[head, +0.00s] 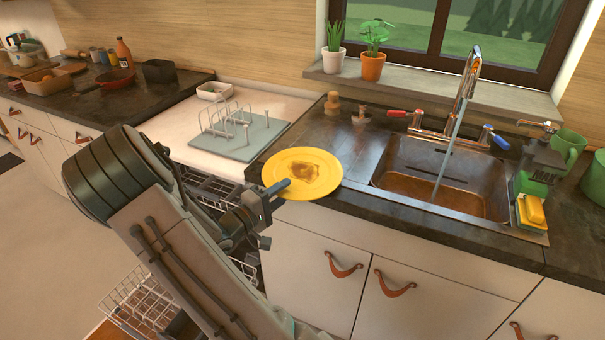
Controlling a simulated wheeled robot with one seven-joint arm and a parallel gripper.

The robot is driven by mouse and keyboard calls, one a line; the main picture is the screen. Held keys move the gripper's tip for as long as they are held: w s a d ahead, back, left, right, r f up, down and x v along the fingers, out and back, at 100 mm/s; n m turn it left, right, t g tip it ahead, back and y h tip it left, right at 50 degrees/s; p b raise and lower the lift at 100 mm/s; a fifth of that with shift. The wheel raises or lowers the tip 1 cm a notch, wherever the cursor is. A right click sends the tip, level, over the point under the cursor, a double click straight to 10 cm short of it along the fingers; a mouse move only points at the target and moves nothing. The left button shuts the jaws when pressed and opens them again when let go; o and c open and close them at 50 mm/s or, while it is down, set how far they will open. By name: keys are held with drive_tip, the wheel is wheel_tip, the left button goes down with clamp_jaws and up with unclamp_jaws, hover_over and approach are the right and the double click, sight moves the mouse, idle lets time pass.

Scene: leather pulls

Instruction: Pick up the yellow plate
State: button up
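The yellow plate (325,175) is round, with a brown stain in its middle. It appears at the counter's front left corner, left of the sink, and looks roughly level. I cannot tell whether it rests on the counter or is slightly above it. My gripper (279,191) is at the plate's near left rim. One bluish finger overlaps the rim from above in the picture. The other finger is not clear, so I cannot tell whether the fingers are closed on the rim.
A metal sink (440,185) with running water is on the right. A sponge (531,211) lies beside it. A white wire rack (226,118) stands on a grey mat behind my arm. An open dishwasher rack (140,301) is below left. Potted plants (373,65) stand on the sill.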

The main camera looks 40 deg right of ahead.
drive_tip(key=shift+d, duration=0.1)
clamp_jaws()
drive_tip(key=shift+r, duration=0.1)
